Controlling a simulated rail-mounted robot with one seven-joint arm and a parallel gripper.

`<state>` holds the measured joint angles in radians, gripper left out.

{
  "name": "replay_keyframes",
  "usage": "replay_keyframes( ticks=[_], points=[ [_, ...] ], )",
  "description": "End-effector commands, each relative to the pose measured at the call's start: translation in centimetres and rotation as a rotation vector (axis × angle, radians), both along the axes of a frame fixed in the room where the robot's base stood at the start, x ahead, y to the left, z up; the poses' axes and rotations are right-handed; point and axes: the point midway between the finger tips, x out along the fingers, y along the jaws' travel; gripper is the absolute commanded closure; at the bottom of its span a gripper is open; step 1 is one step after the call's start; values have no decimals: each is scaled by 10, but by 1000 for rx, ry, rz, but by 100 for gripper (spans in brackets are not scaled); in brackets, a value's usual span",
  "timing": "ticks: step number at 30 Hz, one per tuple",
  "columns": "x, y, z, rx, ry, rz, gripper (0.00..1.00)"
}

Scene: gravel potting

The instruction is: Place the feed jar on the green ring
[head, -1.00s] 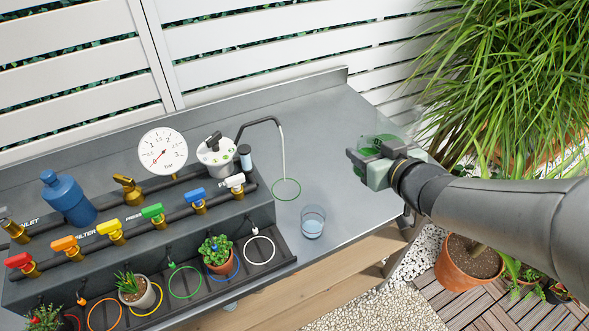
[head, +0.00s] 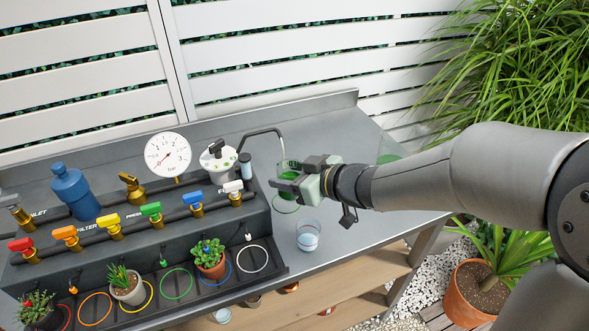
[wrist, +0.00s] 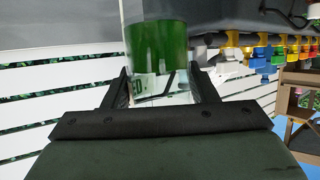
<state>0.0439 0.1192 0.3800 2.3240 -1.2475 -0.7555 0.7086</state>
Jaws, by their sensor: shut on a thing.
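My gripper (head: 292,187) is shut on the feed jar (head: 289,196), a clear jar with green contents. In the wrist view the jar (wrist: 157,45) sits between my fingers, its white label partly readable. In the head view my fingers hide much of the jar. The jar is over or just in front of the green ring (head: 284,211) on the bench by the bent spout. Only part of that ring shows, and I cannot tell the height of the jar above it. Another green ring (head: 176,298) lies in the front tray among rings of other colours.
A clear cup (head: 308,236) stands on the bench just in front of the ring. The bent spout (head: 264,132) and white-topped unit (head: 217,160) are close on the left. A pale green translucent thing (head: 388,158) shows behind my arm. Potted plants (head: 209,258) stand in the tray.

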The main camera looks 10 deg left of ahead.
Motion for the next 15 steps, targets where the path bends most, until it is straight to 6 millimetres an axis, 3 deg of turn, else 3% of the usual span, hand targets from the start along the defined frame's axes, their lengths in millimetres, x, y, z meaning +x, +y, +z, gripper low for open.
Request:
replay_keyframes(
  ticks=[6,15],
  points=[
    [33,16,-40,2,4,0,82],
    [49,24,-59,1,0,-1,82]
  ],
)
